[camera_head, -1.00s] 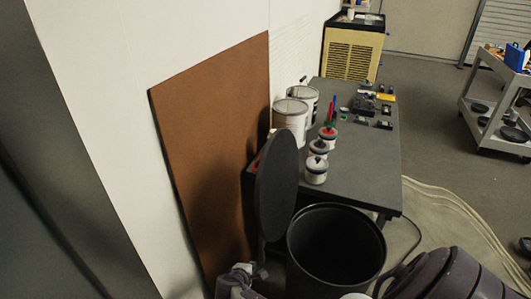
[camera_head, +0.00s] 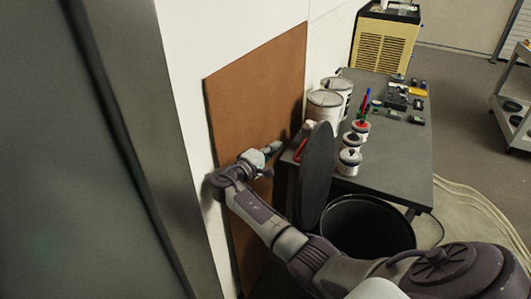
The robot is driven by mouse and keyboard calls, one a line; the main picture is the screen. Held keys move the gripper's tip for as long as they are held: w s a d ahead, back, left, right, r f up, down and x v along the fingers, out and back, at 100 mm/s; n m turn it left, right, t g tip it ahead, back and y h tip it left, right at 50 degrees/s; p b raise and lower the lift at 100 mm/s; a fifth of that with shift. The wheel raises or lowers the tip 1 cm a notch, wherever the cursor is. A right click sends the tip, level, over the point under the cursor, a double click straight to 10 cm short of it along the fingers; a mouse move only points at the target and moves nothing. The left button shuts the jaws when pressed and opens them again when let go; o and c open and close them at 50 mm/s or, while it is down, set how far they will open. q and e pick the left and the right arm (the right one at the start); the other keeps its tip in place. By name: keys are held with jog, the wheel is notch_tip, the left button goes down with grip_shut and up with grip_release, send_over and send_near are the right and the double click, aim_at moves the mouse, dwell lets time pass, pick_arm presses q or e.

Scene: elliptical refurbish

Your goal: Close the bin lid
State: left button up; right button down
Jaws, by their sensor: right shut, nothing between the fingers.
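The black bin (camera_head: 401,237) stands on the floor at the near end of the dark table, and its open mouth shows. Its round black lid (camera_head: 318,172) stands upright at the bin's left side, edge partly toward me. My right arm reaches in from the lower right, passing in front of the bin. My right gripper (camera_head: 272,149) is shut and empty, left of the lid and in front of the brown board. A gap shows between the gripper and the lid. My left gripper is not in view.
The brown board (camera_head: 262,92) leans on the white wall behind the gripper. The dark table (camera_head: 397,160) carries paint cans (camera_head: 324,108), small jars (camera_head: 349,160) and several small parts. A grey cart (camera_head: 516,112) stands at the far right.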

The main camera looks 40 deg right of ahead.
jog(key=s+d+p, duration=0.1)
jog(key=d, duration=0.1)
jog(key=s+d+p, duration=0.1)
jog(key=s+d, duration=0.1)
jog(key=shift+f+p, duration=0.1)
jog(key=shift+p, duration=0.2)
jog(key=shift+d, duration=0.1)
